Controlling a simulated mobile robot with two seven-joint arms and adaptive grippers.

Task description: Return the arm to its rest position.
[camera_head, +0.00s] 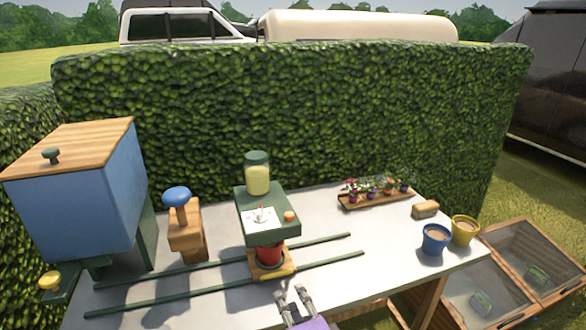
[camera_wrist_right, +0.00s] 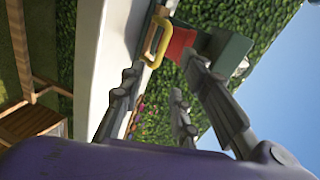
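My right gripper (camera_head: 293,296) shows at the bottom middle of the head view, by the front edge of the white table (camera_head: 335,270). Its grey fingers point toward the table, stand apart and hold nothing. They also show spread in the right wrist view (camera_wrist_right: 160,70), with the purple gripper body below them. A red pot (camera_head: 269,256) on a wooden carriage with a yellow handle (camera_head: 278,273) is just beyond the fingertips in the head view. The yellow handle (camera_wrist_right: 156,42) also shows beyond the fingers in the wrist view. My left gripper is out of view.
A green machine (camera_head: 267,212) stands above the red pot, by dark rails. A blue hopper (camera_head: 75,195) and a wooden stamp with a blue knob (camera_head: 177,196) are left. A flower tray (camera_head: 377,199), a blue pot (camera_head: 435,240) and a yellow pot (camera_head: 464,231) are right.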

